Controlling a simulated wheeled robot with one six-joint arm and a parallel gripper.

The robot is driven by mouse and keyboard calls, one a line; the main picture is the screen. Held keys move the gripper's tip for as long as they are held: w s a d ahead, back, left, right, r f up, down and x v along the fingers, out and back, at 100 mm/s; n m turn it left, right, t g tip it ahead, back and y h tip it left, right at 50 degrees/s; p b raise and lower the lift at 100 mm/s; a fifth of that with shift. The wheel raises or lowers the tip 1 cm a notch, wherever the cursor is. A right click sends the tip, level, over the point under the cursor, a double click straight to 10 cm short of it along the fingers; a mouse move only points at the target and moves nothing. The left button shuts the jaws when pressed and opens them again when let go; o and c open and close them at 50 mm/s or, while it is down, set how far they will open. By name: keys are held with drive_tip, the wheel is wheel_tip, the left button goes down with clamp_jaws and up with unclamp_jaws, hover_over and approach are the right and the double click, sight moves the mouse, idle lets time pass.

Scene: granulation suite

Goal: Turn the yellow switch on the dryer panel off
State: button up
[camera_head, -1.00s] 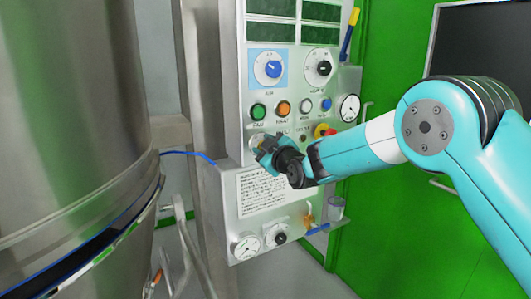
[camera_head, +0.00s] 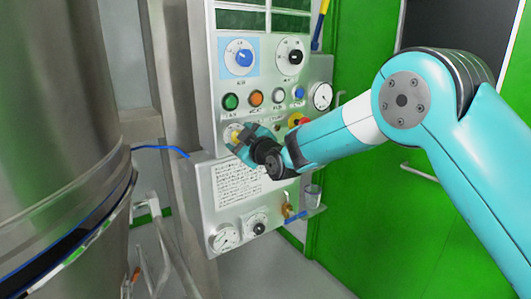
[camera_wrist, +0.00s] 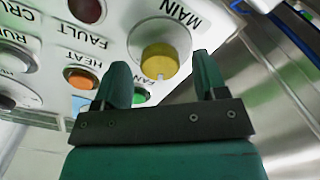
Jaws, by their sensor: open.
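The yellow switch (camera_wrist: 165,63) is a round yellow knob on a pale round plate marked MAIN in the wrist view. In the head view a small yellow part of the switch (camera_head: 235,135) shows at the left of the dryer panel (camera_head: 205,95), below the green button, partly hidden by my gripper. My gripper (camera_head: 240,144) is close in front of the switch. In the wrist view its two fingers are apart and empty, with the knob seen in the gap between them. I cannot tell whether the fingers touch it.
Above the gripper are the green button (camera_head: 230,101), the orange button (camera_head: 256,98) and a blue dial (camera_head: 242,58). A red emergency knob (camera_head: 300,120) and a gauge (camera_head: 321,96) sit to the right. A large steel vessel (camera_head: 60,130) stands at left.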

drive_tip(key=b+v, duration=0.4)
drive_tip(key=v, duration=1.1)
drive_tip(key=shift+s+d, duration=0.2)
drive_tip(key=shift+d, duration=0.1)
drive_tip(key=s+d+m+g+h+p, duration=0.2)
drive_tip(key=s+g, duration=0.3)
drive_tip(key=s, duration=0.5)
drive_tip(key=s+d+m+g+h+p, duration=0.2)
drive_tip(key=s+d+g, duration=0.3)
drive_tip(key=s, duration=0.6)
drive_tip(key=s+d+m+g+h+p, duration=0.1)
drive_tip(key=s+d+m+g+p, duration=0.1)
drive_tip(key=s, duration=0.9)
drive_tip(key=d+m+g, duration=0.1)
drive_tip(key=d+g, duration=0.1)
drive_tip(key=g, duration=0.1)
drive_tip(key=shift+r+m+h+p, duration=0.2)
drive_tip(key=shift+m+h+p, duration=0.1)
drive_tip(key=shift+m+h, duration=0.1)
